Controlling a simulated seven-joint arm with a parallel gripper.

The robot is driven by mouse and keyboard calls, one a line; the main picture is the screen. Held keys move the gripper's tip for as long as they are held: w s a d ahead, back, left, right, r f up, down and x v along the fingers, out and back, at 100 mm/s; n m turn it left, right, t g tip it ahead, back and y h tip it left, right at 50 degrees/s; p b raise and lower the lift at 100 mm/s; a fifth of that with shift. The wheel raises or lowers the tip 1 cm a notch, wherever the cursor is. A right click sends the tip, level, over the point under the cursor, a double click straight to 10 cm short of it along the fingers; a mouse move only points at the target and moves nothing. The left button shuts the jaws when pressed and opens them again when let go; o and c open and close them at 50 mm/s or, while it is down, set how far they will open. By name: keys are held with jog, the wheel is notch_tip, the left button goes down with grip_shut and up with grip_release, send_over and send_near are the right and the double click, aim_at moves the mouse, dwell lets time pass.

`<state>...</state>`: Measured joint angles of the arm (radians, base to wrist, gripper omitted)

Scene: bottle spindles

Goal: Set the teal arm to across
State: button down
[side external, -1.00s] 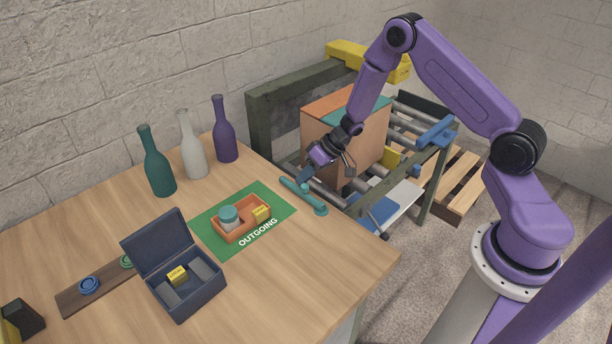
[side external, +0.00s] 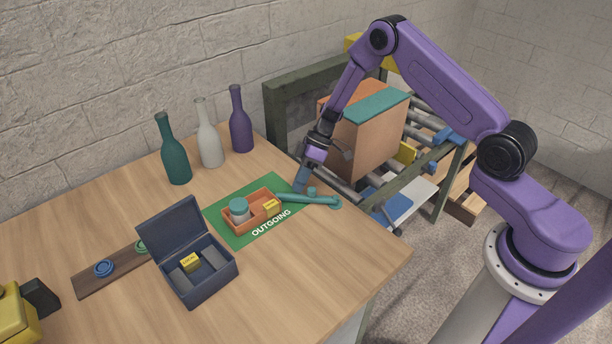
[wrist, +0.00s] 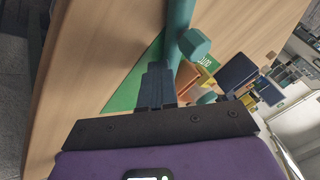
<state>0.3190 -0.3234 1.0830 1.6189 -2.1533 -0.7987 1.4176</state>
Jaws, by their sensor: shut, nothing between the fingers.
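The teal arm (side external: 305,198) is a flat bar at the table's right edge, with its round pivot end (side external: 335,203) at the right. Its free end reaches left over the green OUTGOING mat (side external: 228,236), close to the orange tray (side external: 262,222). A knob stands up from the bar. My gripper (side external: 300,186) is shut and empty, low beside the bar on its far side; I cannot tell whether it touches.
The tray holds a teal-lidded jar (side external: 239,209) and a yellow block (side external: 271,206). Several bottles, including a teal one (side external: 174,155), stand at the back. An open dark box (side external: 205,275) is at the front. A carton (side external: 372,135) on rollers stands beyond the table's right edge.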

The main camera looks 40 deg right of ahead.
jog(key=shift+s+a+n+g, duration=0.45)
jog(key=shift+a+n+g, duration=0.15)
jog(key=shift+a+n, duration=0.35)
jog(key=shift+s+a, duration=0.8)
jog(key=shift+s+a+n+g+h, duration=0.3)
jog(key=shift+s+a+n+g, duration=0.15)
jog(key=shift+s+n, duration=0.15)
jog(key=shift+s+a, duration=0.3)
jog(key=shift+s, duration=0.3)
jog(key=shift+s+a, duration=0.3)
jog(key=shift+s, duration=0.3)
jog(key=w+d+r, duration=0.3)
jog(key=w+r, duration=0.1)
jog(key=r, duration=0.4)
jog(key=shift+w+d, duration=0.35)
jog(key=shift+d, duration=0.05)
